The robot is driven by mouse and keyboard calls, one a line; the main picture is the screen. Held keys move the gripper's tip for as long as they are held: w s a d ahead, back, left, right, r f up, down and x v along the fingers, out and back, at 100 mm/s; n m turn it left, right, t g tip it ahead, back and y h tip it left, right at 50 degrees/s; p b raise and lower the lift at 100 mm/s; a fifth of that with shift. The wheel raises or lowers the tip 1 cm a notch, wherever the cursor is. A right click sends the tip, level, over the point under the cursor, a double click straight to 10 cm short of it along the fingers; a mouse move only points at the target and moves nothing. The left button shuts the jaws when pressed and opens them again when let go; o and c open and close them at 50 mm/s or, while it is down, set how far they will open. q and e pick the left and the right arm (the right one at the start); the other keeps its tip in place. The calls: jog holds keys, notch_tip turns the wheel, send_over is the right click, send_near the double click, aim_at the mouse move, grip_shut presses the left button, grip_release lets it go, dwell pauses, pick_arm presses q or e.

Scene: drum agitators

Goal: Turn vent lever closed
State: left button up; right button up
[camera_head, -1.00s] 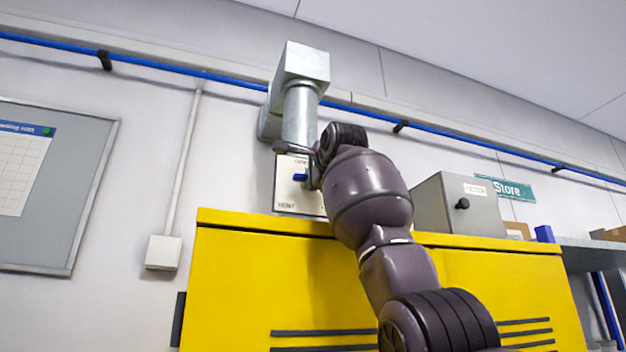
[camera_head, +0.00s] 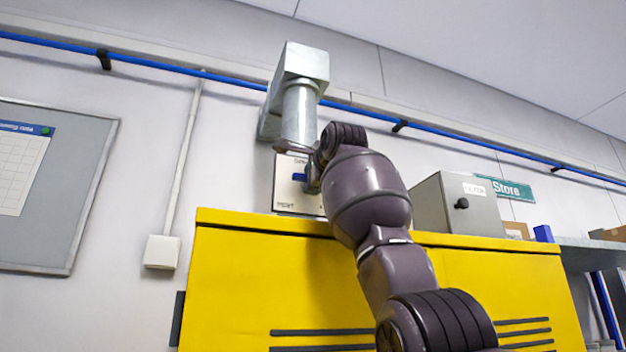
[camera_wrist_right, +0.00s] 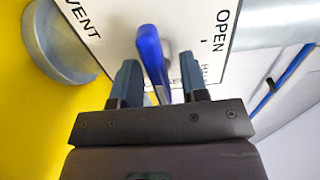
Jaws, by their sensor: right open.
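The vent lever is a blue handle (camera_head: 299,177) on a white plate (camera_head: 287,199) fixed to the wall above the yellow cabinet. In the right wrist view the blue lever (camera_wrist_right: 152,60) stands out between the two fingers of my right gripper (camera_wrist_right: 158,80). The fingers are apart, with a visible gap on each side of the lever. The plate (camera_wrist_right: 108,28) reads VENT and OPEN; other lettering is partly hidden by the lever and gripper. In the head view my right arm covers the plate's right side. My left gripper is out of view.
A metal duct (camera_head: 299,105) rises just above the plate. The yellow cabinet (camera_head: 262,285) stands below. A grey box with a black knob (camera_head: 461,203) is on the cabinet to the right. A blue pipe (camera_head: 190,72) runs along the wall.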

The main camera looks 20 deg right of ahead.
jog(key=shift+s, duration=0.1)
jog(key=shift+s, duration=0.25)
jog(key=s+b, duration=0.4)
jog(key=s, duration=0.6)
jog(key=shift+d, duration=0.2)
